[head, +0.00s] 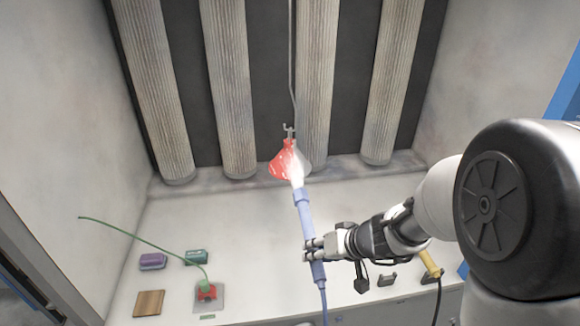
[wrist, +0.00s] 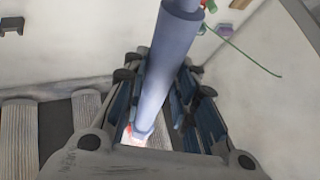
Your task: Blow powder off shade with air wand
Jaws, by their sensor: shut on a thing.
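The shade (head: 283,163) hangs from a hook on a thin cord in front of the columns. Its left part is red and its right part looks pale grey-white. My gripper (head: 313,248) is shut around the body of the blue-lilac air wand (head: 304,210), with the wand's tip pointing up at the shade. A white plume (head: 296,176) spreads between the tip and the shade. In the wrist view the wand (wrist: 165,70) runs between my fingers (wrist: 163,95), and a small red part of the shade (wrist: 127,134) shows behind it.
A purple block (head: 152,261), a green block (head: 196,257), a wooden block (head: 149,303) and a red base with a long green stalk (head: 207,291) are on the counter's left. A yellow-handled tool (head: 430,263) is at right. The counter's middle (head: 240,230) is clear.

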